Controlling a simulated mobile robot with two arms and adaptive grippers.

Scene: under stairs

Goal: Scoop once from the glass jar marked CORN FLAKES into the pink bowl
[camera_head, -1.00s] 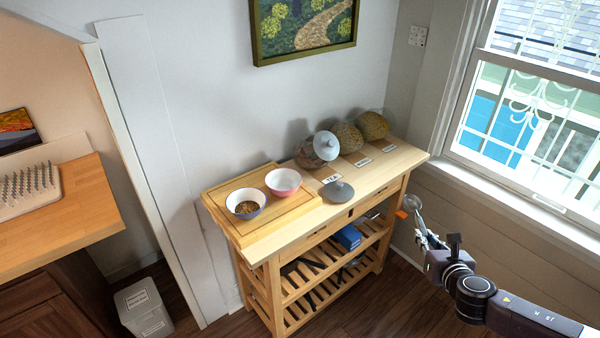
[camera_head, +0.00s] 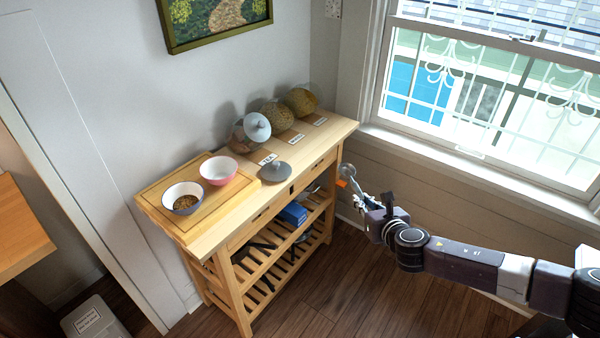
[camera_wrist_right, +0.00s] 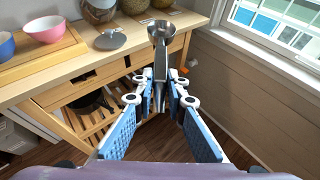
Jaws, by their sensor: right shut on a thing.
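The pink bowl (camera_head: 218,171) stands on the wooden board on the cart and looks empty. Glass jars stand at the back: one with a grey lid (camera_head: 256,127) and reddish-brown contents (camera_head: 238,133), then two with yellowish-brown contents (camera_head: 275,114) (camera_head: 299,101). The nearest label (camera_head: 267,159) reads TEA; the others are too small to read, so I cannot tell which jar is CORN FLAKES. My right gripper (camera_head: 372,207) is shut on a metal scoop (camera_head: 347,170), off the cart's right front side. The scoop also shows in the right wrist view (camera_wrist_right: 161,31), bowl end away. My left gripper is not in view.
A blue-and-white bowl (camera_head: 183,198) with brown bits stands beside the pink one. A loose grey lid (camera_head: 274,172) lies on the cart top (camera_head: 245,205). A blue box (camera_head: 293,213) is on the shelf below. A window (camera_head: 480,95) is at right; the floor before the cart is clear.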

